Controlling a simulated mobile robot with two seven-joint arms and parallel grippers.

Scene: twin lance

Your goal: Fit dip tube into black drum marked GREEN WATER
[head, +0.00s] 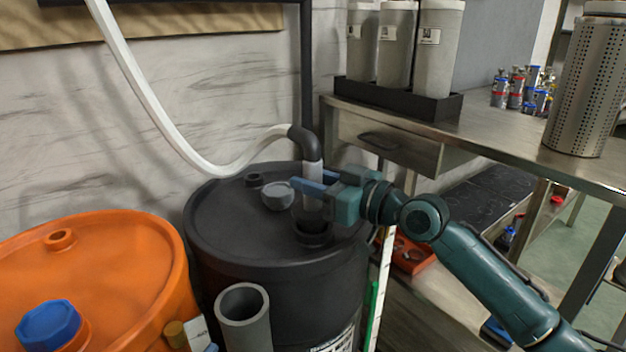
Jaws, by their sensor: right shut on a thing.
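The black drum (235,225) stands in the middle of the head view; a white label (338,340) low on its front is cut off and unreadable. The dip tube (312,172) stands upright above the drum's front right, with a dark elbow (304,140) and a white hose (160,115) at its top. My right gripper (311,187) is shut on the tube just below the elbow. The tube's lower part runs down to the raised black collar (314,236) on the lid; whether its end is inside the opening is hard to tell. My left gripper is not in view.
A grey cap (277,196) and a small bung (254,180) sit on the lid. An orange drum (110,270) with a blue cap (48,325) stands at left. An open grey pipe (243,310) stands in front. A metal bench (480,145) with grey canisters (437,50) is at right.

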